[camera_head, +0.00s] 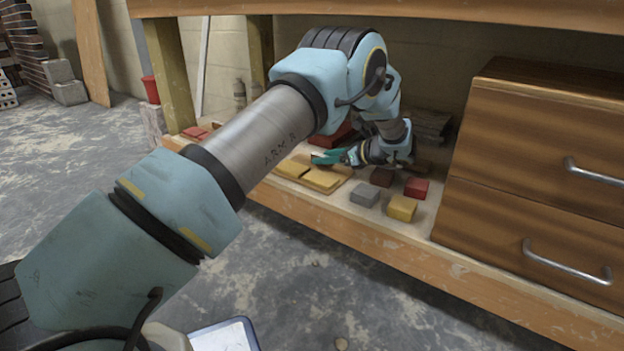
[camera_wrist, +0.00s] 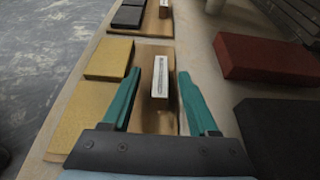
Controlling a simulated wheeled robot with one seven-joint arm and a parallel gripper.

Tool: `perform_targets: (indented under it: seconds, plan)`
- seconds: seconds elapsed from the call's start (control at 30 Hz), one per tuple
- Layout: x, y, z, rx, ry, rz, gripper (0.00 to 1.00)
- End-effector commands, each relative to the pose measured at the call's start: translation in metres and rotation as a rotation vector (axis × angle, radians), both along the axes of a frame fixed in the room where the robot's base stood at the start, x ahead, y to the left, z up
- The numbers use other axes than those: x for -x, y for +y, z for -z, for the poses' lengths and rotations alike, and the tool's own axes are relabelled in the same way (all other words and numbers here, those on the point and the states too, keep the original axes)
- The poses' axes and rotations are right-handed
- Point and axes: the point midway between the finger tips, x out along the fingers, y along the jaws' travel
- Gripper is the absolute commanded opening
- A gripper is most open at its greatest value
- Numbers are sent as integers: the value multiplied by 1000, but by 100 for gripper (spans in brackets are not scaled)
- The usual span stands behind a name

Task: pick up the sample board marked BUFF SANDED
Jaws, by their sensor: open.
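A tan sample board (camera_wrist: 150,48) with two yellow, sand-coloured tiles (camera_wrist: 108,60) on its left part lies under my gripper in the wrist view. A raised strip on it carries a white label (camera_wrist: 159,76), whose lettering I cannot read. My gripper (camera_wrist: 160,72) is open, its teal fingers on either side of the labelled strip; I cannot tell whether they touch it. In the head view the yellow tiles (camera_head: 322,180) lie on the low shelf, left of and below my gripper (camera_head: 325,157). My gripper hides part of that board.
A second board with dark tiles (camera_wrist: 128,16) lies beyond. A red block (camera_wrist: 265,57) and a dark block (camera_wrist: 285,130) are to the right. Loose grey (camera_head: 364,194), red (camera_head: 416,187) and yellow (camera_head: 402,208) pieces lie near a wooden drawer unit (camera_head: 535,165). The worktop (camera_head: 420,10) overhangs the shelf.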

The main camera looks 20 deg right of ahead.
Motion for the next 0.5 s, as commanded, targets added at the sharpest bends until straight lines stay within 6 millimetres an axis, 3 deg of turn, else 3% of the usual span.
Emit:
perform_targets:
  seconds: [0.23, 0.5]
  plan:
    - [-3, 1, 1, 1, 1, 2, 60]
    - [-3, 1, 1, 1, 1, 2, 31]
